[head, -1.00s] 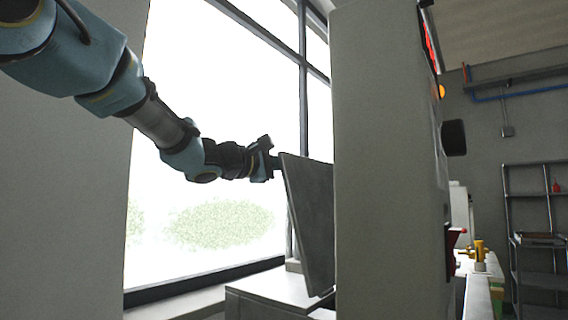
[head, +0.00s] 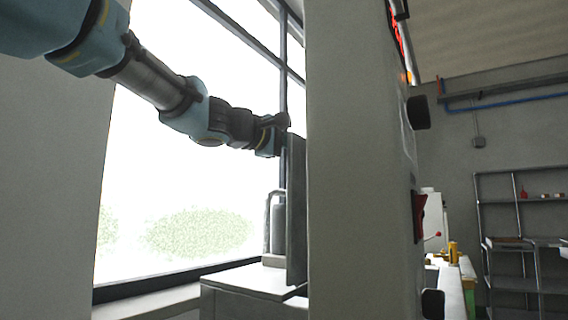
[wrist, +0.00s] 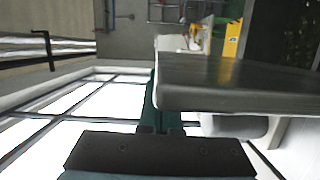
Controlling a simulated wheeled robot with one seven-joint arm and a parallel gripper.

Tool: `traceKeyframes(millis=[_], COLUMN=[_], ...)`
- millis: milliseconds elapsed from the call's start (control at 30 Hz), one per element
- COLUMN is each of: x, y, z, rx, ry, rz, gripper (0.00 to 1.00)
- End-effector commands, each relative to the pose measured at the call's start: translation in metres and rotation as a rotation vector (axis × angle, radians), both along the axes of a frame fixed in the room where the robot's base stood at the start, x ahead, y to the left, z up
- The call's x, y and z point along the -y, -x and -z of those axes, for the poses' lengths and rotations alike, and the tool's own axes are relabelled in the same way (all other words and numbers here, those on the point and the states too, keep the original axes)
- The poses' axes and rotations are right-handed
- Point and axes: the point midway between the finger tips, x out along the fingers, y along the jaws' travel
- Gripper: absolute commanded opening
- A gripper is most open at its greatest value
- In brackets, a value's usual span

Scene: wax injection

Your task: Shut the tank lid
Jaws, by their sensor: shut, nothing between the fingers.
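The tank lid (head: 297,210) is a grey panel standing upright, seen almost edge-on beside the tall grey cabinet. In the wrist view the lid (wrist: 235,85) is a broad dark grey slab at the right. My gripper (head: 284,142) is at the lid's upper edge, shut and empty. In the wrist view its fingers (wrist: 160,118) lie close beside the lid's near edge; I cannot tell whether they touch it. The pale box-shaped tank top (head: 250,280) is below the lid, partly hidden by the cabinet.
The tall grey cabinet (head: 355,180) blocks the view right of the lid. A grey cylinder (head: 278,228) stands behind the lid. A large window (head: 180,170) is behind my arm. Metal shelves (head: 520,220) stand far right.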

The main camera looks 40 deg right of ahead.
Motion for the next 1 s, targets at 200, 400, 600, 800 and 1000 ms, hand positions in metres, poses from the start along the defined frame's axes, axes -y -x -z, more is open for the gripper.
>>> traceKeyframes(millis=[200, 400, 600, 800, 1000], x=[0.010, 0.015, 0.017, 0.017, 0.017], y=[0.037, 0.056, 0.064, 0.064, 0.064], z=[0.003, 0.006, 0.007, 0.007, 0.007], rx=[0.127, 0.197, 0.226, 0.228, 0.228], ry=[-0.032, -0.052, -0.061, -0.062, -0.062], rz=[0.003, 0.001, 0.000, 0.000, 0.000], gripper=[0.00, 0.00, 0.00, 0.00, 0.00])
